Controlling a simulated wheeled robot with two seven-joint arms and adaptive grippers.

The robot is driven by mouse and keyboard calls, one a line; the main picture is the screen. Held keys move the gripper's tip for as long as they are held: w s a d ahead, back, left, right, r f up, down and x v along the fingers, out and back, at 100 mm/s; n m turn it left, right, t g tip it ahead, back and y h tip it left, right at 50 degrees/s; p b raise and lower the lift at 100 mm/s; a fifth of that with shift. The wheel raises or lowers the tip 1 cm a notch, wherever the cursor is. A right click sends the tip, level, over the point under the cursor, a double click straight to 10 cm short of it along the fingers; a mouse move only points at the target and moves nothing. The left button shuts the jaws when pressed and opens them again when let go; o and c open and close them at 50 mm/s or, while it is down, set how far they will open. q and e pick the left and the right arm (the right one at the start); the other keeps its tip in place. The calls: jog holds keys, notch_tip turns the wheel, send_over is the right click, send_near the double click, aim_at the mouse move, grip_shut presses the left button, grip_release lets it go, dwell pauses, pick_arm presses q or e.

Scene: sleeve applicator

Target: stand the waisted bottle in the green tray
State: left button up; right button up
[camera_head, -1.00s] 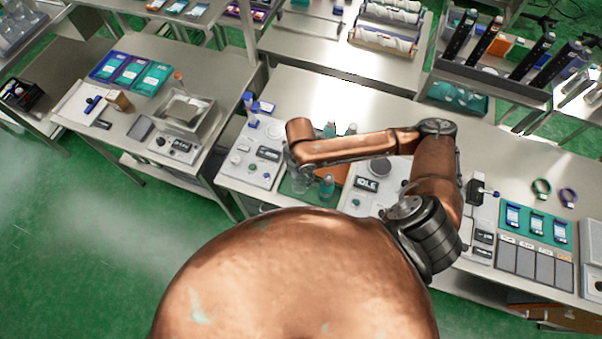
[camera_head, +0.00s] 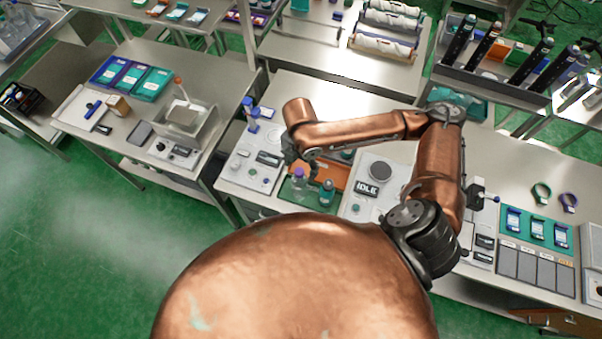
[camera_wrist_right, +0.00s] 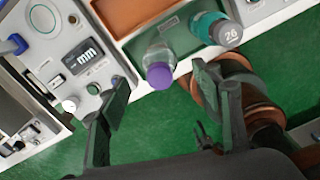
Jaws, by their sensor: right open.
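A clear bottle with a purple cap (camera_head: 299,180) stands upright in the green tray (camera_head: 289,194); it looks like the waisted bottle, though its waist is hard to make out. It also shows from above in the right wrist view (camera_wrist_right: 158,62), at the tray (camera_wrist_right: 196,46). A teal bottle with a grey cap (camera_head: 327,192) stands to its right in the tray. My right gripper (camera_head: 303,164) is just above the clear bottle. In the right wrist view its fingers (camera_wrist_right: 162,84) are spread apart with nothing between them. My left gripper is out of view.
An orange tray (camera_head: 336,176) lies behind the green one, partly hidden by my right arm. A panel with a dial and display (camera_head: 258,158) is on the left; an IDLE display (camera_head: 367,188) is on the right. Bare tabletop (camera_head: 310,95) lies behind.

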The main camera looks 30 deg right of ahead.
jog(key=shift+r, duration=1.35)
